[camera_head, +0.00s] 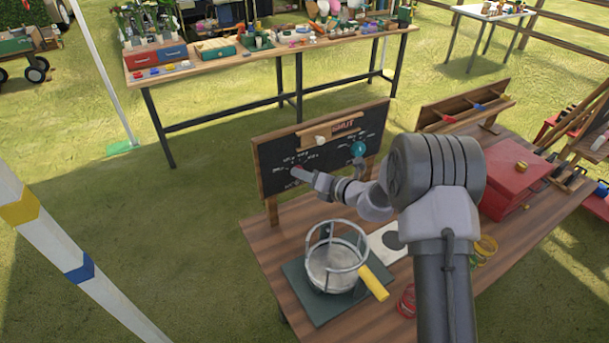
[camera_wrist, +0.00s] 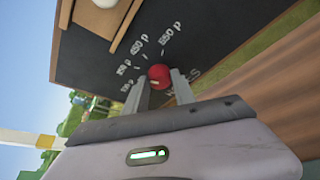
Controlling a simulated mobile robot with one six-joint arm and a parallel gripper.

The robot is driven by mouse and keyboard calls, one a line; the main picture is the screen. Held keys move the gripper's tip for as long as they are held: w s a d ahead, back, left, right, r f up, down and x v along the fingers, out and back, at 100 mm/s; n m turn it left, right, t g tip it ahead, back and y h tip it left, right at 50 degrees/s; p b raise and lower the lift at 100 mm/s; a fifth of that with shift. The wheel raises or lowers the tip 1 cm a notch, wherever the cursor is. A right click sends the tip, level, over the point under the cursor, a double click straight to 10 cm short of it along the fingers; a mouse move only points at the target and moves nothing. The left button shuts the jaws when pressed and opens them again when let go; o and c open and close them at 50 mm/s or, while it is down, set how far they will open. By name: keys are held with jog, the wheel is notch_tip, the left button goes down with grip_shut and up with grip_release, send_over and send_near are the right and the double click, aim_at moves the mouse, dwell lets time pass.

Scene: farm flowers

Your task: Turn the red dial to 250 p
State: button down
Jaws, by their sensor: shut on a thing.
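The red dial (camera_wrist: 159,75) sits on a dark chalkboard (camera_wrist: 92,55), and my gripper (camera_wrist: 163,80) is shut on it, one finger on each side. Chalk price marks fan around the dial in the wrist view, with 450 p and 550 p readable and smaller ones at the left hard to read. A small light mark shows on the dial's face, but I cannot tell which price it points to. In the head view my gripper (camera_head: 302,173) reaches the lower left of the board (camera_head: 275,146), largely hiding the dial.
A teal ball-like knob (camera_head: 358,149) and a pale knob (camera_head: 320,140) are on the board. A red box (camera_head: 515,175) stands at right.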

jog(key=n+h+b, duration=0.1)
jog(key=b, duration=0.2)
jog(key=n+t+h+b, duration=0.1)
jog(key=n+b, duration=0.1)
jog(key=b, duration=0.1)
jog(key=n+h+b, duration=0.1)
jog(key=n+b, duration=0.1)
jog(key=b, duration=0.1)
jog(key=shift+s+a+t, duration=0.15)
jog(key=shift+a+t, duration=0.1)
jog(key=shift+t, duration=0.05)
jog(key=shift+r+n, duration=0.1)
jog(key=shift+n, duration=0.2)
jog(key=c, duration=1.1)
grip_release()
jog(key=shift+o, duration=0.2)
